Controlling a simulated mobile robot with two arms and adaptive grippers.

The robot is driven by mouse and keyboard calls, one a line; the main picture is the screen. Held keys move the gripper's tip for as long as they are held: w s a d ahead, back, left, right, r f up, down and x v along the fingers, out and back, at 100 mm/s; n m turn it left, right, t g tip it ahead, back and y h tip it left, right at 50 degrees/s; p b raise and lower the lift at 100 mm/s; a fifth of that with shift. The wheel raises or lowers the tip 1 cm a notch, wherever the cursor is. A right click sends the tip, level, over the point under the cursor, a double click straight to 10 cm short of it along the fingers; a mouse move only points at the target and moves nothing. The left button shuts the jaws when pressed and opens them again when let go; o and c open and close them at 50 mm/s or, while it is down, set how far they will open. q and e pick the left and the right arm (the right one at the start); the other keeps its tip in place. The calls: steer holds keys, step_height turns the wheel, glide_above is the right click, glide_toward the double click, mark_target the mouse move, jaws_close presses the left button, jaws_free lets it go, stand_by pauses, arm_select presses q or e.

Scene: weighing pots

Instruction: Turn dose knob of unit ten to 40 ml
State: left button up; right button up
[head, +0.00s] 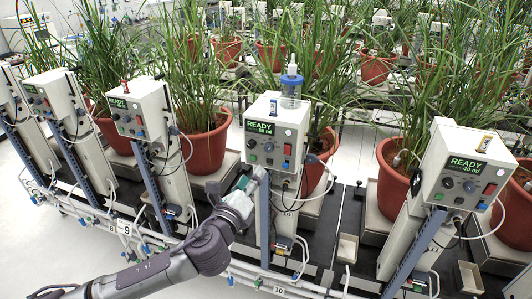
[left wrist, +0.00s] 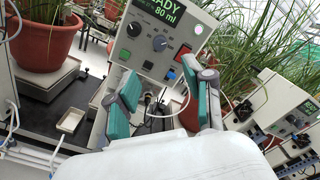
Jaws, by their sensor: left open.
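Unit ten's control box (head: 276,127) stands in the middle of the head view, with a "10" label below it. Its green display (left wrist: 158,18) reads READY and 80 ml in the left wrist view. Below the display are a dark knob (left wrist: 134,29) and a blue-grey knob (left wrist: 160,43); I cannot read which is the dose knob. My left gripper (head: 250,180) is open and empty, just below and left of the box's front. In the left wrist view its teal fingers (left wrist: 162,84) are spread below the knobs, apart from them. My right gripper is not in view.
A bottle with a blue cap (head: 291,85) stands on unit ten's box. A neighbouring unit (head: 465,165) at the right reads 40 ml. Potted plants (head: 207,140) stand behind. Cables hang beside the boxes, and a white pipe rail (head: 190,250) runs along the front.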

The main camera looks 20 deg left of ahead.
mark_target(268, 150)
arm_select(q)
steer(key=w+p, duration=0.1)
steer(key=w, duration=0.5)
steer(key=w+p, duration=0.1)
steer(key=w, duration=0.4)
steer(key=shift+w+d, duration=0.2)
steer(key=shift+w, duration=0.2)
steer(key=shift+c, duration=1)
jaws_close()
